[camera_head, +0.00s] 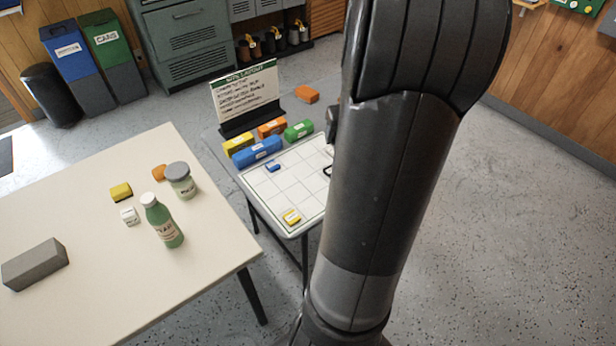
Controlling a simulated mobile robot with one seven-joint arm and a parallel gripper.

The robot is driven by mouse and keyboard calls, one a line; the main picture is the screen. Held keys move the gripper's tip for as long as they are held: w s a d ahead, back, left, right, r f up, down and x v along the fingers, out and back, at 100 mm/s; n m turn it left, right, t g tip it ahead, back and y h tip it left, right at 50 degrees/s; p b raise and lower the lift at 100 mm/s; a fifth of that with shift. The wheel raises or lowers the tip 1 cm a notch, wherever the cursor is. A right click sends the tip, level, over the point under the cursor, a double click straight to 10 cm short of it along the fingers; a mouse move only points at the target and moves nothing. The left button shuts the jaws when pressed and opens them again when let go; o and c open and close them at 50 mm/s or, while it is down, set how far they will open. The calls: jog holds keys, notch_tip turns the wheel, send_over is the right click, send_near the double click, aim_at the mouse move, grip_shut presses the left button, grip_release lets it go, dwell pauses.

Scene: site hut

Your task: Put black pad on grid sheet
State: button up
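The grid sheet (283,192) is white with thin grey lines and lies on a small table in the middle. A small blue piece (273,166) and a small yellow piece (292,217) lie on it. A small dark shape (327,171) shows at the sheet's right, beside my arm's edge; I cannot tell whether it is the black pad or part of my gripper. No other black pad is clearly visible. My arm covers the sheet's right side, and my gripper is not seen.
Blue (258,151), yellow (238,144), orange (271,128) and green (298,130) blocks line the sheet's back edge before a sign (245,95). A cream table (100,290) at left holds a green bottle (163,222), a jar (181,181) and a grey block (35,265). Floor at right is clear.

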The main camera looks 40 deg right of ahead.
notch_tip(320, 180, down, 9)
send_over(303, 178)
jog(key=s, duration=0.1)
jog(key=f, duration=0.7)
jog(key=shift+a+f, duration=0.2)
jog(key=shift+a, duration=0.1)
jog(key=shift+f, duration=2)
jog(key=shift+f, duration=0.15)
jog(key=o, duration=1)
